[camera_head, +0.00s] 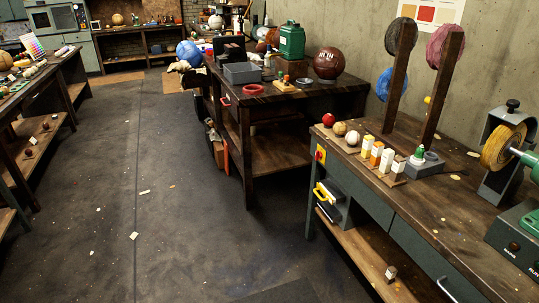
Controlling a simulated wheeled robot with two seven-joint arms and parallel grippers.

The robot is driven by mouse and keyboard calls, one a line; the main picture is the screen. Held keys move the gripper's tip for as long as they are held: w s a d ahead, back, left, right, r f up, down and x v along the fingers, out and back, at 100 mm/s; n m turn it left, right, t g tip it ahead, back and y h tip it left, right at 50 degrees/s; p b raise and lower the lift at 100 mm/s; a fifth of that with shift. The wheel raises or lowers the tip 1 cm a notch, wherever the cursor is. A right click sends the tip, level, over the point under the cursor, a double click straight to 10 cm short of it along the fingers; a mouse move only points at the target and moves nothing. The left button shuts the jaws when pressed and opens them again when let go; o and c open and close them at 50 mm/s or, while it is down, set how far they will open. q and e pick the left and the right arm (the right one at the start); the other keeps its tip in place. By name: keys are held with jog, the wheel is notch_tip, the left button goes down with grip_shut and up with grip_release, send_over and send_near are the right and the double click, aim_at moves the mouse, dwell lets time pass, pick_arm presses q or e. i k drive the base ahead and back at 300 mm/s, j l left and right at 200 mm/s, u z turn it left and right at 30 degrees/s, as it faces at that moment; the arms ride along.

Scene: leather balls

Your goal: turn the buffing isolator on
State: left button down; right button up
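The knob's position is too small to tell. A buffing machine with a tan wheel (503,147) and green motor housing stands at the right end of that bench (440,215). Neither of my grippers is in view.
Small balls and white and orange blocks (377,154) line the benchtop. A dark table (290,100) with a brown ball stands behind. The floor at left centre (180,200) is mostly open, with scraps.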

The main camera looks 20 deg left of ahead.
aim_at(318, 154)
jog(key=u, duration=0.15)
jog(key=z, duration=1.35)
jog(key=u, duration=1.35)
jog(key=i+j+z, duration=0.1)
jog(key=i+j, duration=0.4)
jog(key=j, duration=0.15)
jog(key=i+j+z, duration=0.15)
jog(key=j, duration=0.2)
jog(key=i+j+z, duration=0.1)
jog(key=i+j, duration=0.4)
jog(key=j, duration=0.25)
jog(key=i+j+z, duration=0.15)
jog(key=j, duration=0.25)
jog(key=i, duration=0.05)
